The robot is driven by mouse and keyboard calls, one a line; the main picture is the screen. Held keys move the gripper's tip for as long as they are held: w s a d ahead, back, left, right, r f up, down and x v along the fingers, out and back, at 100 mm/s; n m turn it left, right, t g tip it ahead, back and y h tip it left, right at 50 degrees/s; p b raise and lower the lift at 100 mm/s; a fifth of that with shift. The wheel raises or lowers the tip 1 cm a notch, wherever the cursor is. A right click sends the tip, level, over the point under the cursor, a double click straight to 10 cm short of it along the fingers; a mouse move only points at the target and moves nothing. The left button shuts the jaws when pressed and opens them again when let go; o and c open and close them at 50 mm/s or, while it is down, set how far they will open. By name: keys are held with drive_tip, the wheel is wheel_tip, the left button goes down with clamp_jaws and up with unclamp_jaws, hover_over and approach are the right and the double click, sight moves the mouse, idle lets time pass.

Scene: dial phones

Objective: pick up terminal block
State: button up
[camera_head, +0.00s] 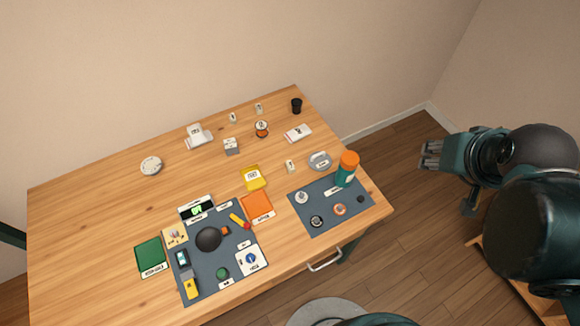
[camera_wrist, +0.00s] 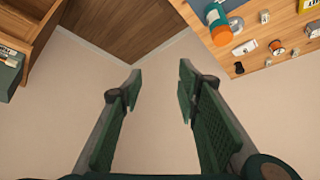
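I cannot tell for sure which item is the terminal block; the labels are too small to read. A small cream block with darker spots (camera_head: 175,236) at the left of the left dark mat could be it. A small grey box (camera_head: 231,146) toward the back of the table is another candidate. My gripper (camera_head: 431,155) is off the table's right side, well apart from every item. In the wrist view my gripper (camera_wrist: 160,82) has its two fingers spread with nothing between them.
The wooden table (camera_head: 90,215) holds many small labelled items. A teal bottle with an orange cap (camera_head: 345,172) stands tall on the right dark mat (camera_head: 325,222). A black cup (camera_head: 296,106) is at the back right. The table's left part is mostly clear.

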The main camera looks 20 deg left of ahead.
drive_tip(key=w+a+f+n+g, duration=0.2)
drive_tip(key=w+a+f, duration=0.1)
drive_tip(key=w+a, duration=0.4)
drive_tip(key=n+g+b, duration=0.3)
drive_tip(key=n+g, duration=0.2)
approach(291, 168)
drive_tip(key=shift+d, duration=0.35)
drive_tip(key=shift+s+a+f, duration=0.1)
drive_tip(key=shift+a+f, duration=0.3)
drive_tip(key=shift+f, duration=0.1)
drive_tip(key=shift+f, duration=1.3)
drive_tip(key=shift+f+b, duration=0.4)
drive_tip(key=shift+f, duration=2.2)
